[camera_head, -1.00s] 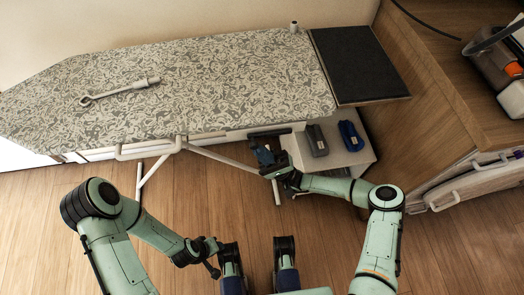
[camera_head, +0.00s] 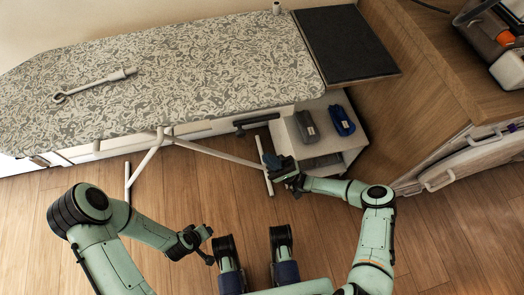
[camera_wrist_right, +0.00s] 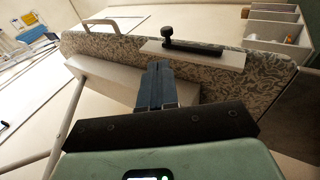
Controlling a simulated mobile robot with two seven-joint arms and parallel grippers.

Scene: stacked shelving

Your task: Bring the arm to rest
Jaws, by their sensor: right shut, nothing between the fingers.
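My right gripper (camera_head: 272,161) is at the front left of the low white shelf unit, on the floor side of the ironing board. Its dark blue fingers are pressed together in the right wrist view (camera_wrist_right: 156,84), with nothing between them. My left gripper (camera_head: 205,243) hangs over the wooden floor at lower left, clear of everything. It is small and dark there, and its jaws cannot be made out.
The patterned ironing board (camera_head: 190,75) spans the back, with a grey wrench-like tool (camera_head: 95,85) on it. Its white legs (camera_head: 150,160) stand left of my right gripper. The white shelf (camera_head: 356,139) holds two dark items. A wooden cabinet (camera_head: 390,110) is on the right; open floor lies in front.

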